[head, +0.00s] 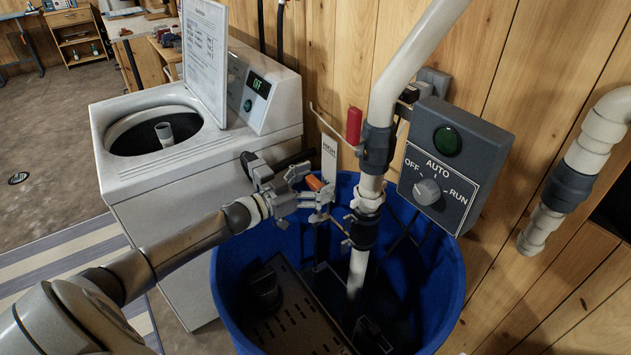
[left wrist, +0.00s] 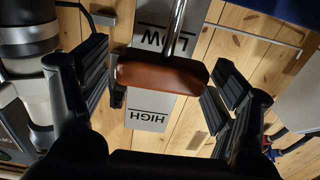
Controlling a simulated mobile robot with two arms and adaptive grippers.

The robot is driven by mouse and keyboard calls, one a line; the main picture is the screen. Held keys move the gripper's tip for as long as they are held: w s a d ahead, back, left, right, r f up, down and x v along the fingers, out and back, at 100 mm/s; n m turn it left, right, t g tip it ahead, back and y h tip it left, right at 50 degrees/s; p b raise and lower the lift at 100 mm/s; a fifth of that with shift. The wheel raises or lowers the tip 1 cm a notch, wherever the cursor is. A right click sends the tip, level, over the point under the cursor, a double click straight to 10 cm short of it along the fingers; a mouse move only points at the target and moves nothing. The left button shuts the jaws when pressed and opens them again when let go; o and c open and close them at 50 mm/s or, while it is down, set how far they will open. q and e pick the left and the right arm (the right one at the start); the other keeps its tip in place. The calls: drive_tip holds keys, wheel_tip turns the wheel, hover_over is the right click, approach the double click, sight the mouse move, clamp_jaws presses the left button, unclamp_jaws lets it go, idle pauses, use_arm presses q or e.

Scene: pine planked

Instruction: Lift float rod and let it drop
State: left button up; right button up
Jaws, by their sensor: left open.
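The float rod shows in the left wrist view as a thin metal rod (left wrist: 177,28) with an orange-brown end piece (left wrist: 160,77). In the head view an orange piece (head: 315,183) shows beside my gripper, over the rim of the blue tub (head: 226,285). My left gripper (head: 322,204) is open there. In the left wrist view its black fingers (left wrist: 163,84) stand on either side of the orange-brown piece, with gaps visible. Behind it is a grey plate marked HIGH and LOW (left wrist: 148,112). The rod's lower part is hidden. My right gripper is not in view.
A white pipe (head: 357,272) with a red-handled valve (head: 354,125) rises from the tub, right of my gripper. A grey switch box (head: 437,165) marked OFF, AUTO, RUN is on the plank wall. A white washer (head: 160,205) stands left, its lid (head: 204,50) raised.

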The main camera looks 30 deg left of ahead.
use_arm(q)
drive_tip(key=c, duration=1.5)
drive_tip(key=shift+o, duration=0.2)
wheel_tip(320, 180, up, 12)
drive_tip(key=p, duration=1)
